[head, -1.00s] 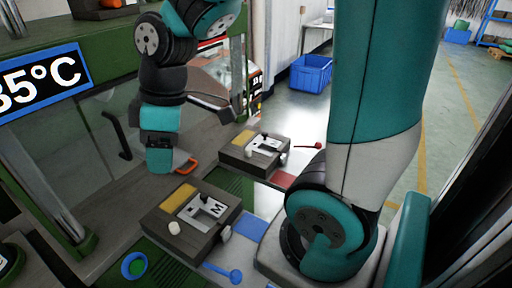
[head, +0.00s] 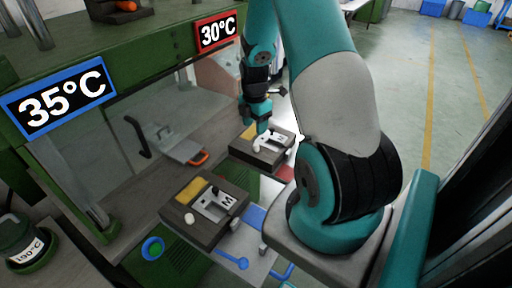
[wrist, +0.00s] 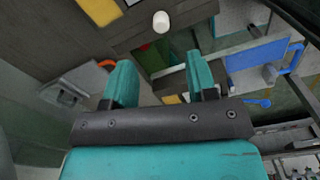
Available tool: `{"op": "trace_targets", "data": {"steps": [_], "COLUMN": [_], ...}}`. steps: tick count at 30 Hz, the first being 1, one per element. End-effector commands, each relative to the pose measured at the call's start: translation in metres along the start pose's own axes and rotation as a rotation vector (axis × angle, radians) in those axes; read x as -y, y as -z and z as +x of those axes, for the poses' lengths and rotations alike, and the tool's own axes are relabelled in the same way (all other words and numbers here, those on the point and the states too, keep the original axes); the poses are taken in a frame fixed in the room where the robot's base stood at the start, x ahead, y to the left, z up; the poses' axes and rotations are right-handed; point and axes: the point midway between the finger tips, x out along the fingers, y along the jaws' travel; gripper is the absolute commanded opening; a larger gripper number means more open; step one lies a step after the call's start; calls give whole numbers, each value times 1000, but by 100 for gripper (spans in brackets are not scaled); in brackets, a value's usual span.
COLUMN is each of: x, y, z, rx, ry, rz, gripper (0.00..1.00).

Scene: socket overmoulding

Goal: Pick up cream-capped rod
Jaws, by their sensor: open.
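A rod with a cream cap (head: 188,217) sits at the left side of the near dark block (head: 185,235), which carries a plate marked M. A second pale cap (head: 257,145) shows at the left of the far block (head: 275,155). My gripper (head: 262,127) is above the far block in the head view, pointing down. In the wrist view my gripper (wrist: 158,65) has its two teal fingers apart with nothing held between them. A cream cap (wrist: 160,21) lies beyond the fingertips there, not touching them; which of the two it is I cannot tell. The rod shafts are hidden.
A blue T-shaped handle (head: 232,259) and a blue ring (head: 152,248) lie near the front block. A plate with an orange handle (head: 198,157) lies left of the far block. Signs reading 35°C (head: 60,97) and 30°C (head: 217,32) hang on the green press.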

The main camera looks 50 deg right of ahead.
Motion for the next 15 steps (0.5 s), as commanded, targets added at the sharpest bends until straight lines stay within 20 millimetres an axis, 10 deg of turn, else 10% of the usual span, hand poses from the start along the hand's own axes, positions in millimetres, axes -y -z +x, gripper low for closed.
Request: {"op": "trace_targets", "data": {"steps": [15], "x": [2], "y": [-1], "z": [55], "rx": [-2], "ry": [2], "rz": [1], "gripper": [52]}}
